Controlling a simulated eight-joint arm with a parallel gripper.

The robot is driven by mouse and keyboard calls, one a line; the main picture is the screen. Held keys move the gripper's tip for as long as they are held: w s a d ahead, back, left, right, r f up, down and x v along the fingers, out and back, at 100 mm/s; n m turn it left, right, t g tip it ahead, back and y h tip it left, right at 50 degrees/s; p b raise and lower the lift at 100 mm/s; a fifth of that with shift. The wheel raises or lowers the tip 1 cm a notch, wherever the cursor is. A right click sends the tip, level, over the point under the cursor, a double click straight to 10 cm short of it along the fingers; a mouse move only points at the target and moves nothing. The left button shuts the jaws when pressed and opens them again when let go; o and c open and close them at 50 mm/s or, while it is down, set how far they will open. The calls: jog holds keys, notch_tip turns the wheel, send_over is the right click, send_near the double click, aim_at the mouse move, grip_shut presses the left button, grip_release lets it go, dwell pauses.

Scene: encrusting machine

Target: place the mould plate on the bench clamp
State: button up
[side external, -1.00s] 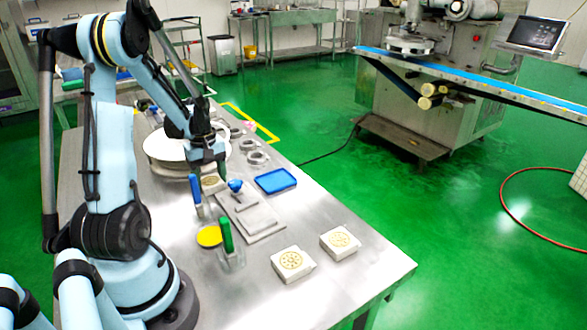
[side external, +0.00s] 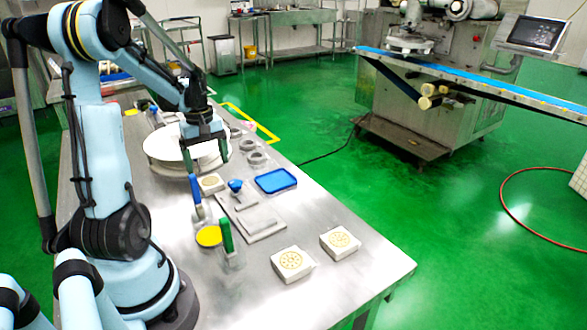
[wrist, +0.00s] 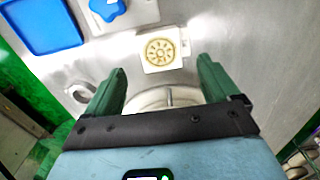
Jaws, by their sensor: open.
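A small white square block with a round tan pattern (side external: 210,184), which looks like a mould plate, lies flat on the bench. It also shows in the wrist view (wrist: 160,50). It sits by the end of a grey plate fixture with a blue star knob (side external: 235,186), probably the bench clamp; its knob also shows in the wrist view (wrist: 106,9). I cannot tell whether block and fixture touch. My gripper (side external: 209,165) is open and empty, above and behind the block, pointing down. Two similar blocks (side external: 291,264) (side external: 340,242) lie near the bench's front.
A white round turntable (side external: 165,146) stands behind the block, partly under my gripper. A blue tray (side external: 276,181) and grey rings (side external: 256,158) lie to the right. A blue-handled tool (side external: 195,188), a green-handled tool (side external: 227,236) and a yellow disc (side external: 209,237) are at left.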

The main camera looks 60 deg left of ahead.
aim_at(210, 181)
notch_tip(210, 181, up, 6)
jog(key=w+d+r+m+t, duration=0.1)
jog(key=w+d+m+t, duration=0.1)
jog(key=d+m, duration=0.4)
jog(key=w+d+r+m+t+y, duration=0.1)
jog(key=w+d+m, duration=0.4)
jog(key=d, duration=1)
jog(key=shift+w+m+t, duration=0.2)
jog(key=shift+m+t, duration=0.4)
jog(key=shift+t, duration=0.2)
jog(key=shift+o, duration=0.4)
jog(key=d+m+t+h, duration=0.1)
jog(key=d+m+t, duration=0.1)
jog(key=d+m, duration=0.3)
jog(key=d+f, duration=0.1)
jog(key=d, duration=0.3)
jog(key=shift+s+m+t, duration=0.3)
jog(key=shift+s+m, duration=0.1)
